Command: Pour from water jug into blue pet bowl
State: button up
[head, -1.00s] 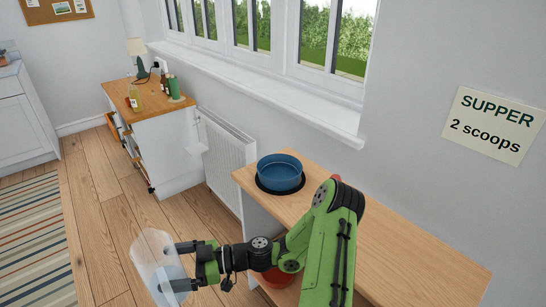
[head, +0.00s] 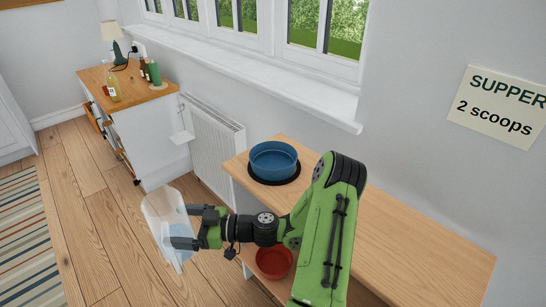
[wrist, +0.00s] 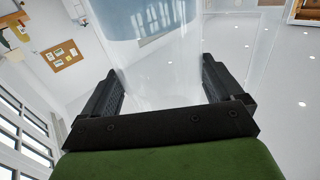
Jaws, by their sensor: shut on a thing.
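The water jug (head: 161,212) is clear and holds bluish water. My gripper (head: 183,228) is shut on it and holds it in the air over the floor, left of the wooden counter, slightly tilted. In the wrist view the jug (wrist: 160,75) fills the space between the two black fingers. The blue pet bowl (head: 274,160) sits on a round black mat at the far left end of the counter. The jug is to the left of the bowl, apart from it, on the near side. The bowl's inside is only partly visible.
The wooden counter (head: 400,240) stands along the wall under the window. A red bowl (head: 274,262) is on a lower level below the blue bowl. A radiator (head: 214,142) and a white cabinet with bottles and a lamp are farther back. A sign reads "SUPPER 2 scoops".

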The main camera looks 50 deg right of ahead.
jog(key=s+d+r+m+t+h+b, duration=0.1)
jog(key=s+d+r+m+h, duration=0.1)
jog(key=d+m+h, duration=0.3)
jog(key=s+d+r+m+t+h+b, duration=0.2)
jog(key=d+r+m+h, duration=0.3)
jog(key=d+h, duration=0.5)
jog(key=s+d, duration=0.1)
jog(key=d, duration=0.3)
jog(key=shift+r+b, duration=0.3)
jog(key=shift+r, duration=0.15)
jog(key=d+m+g+y+p, duration=0.1)
jog(key=m+p, duration=0.2)
jog(key=d+m+g+y+p, duration=0.1)
jog(key=m+p, duration=0.2)
jog(key=d+m+y+p, duration=0.1)
jog(key=m+p, duration=0.2)
jog(key=p, duration=0.1)
jog(key=shift+w+g, duration=0.25)
jog(key=shift+g, duration=0.15)
jog(key=shift+f+m+y+p, duration=0.4)
jog(key=shift+m+p, duration=0.1)
jog(key=shift+p, duration=0.9)
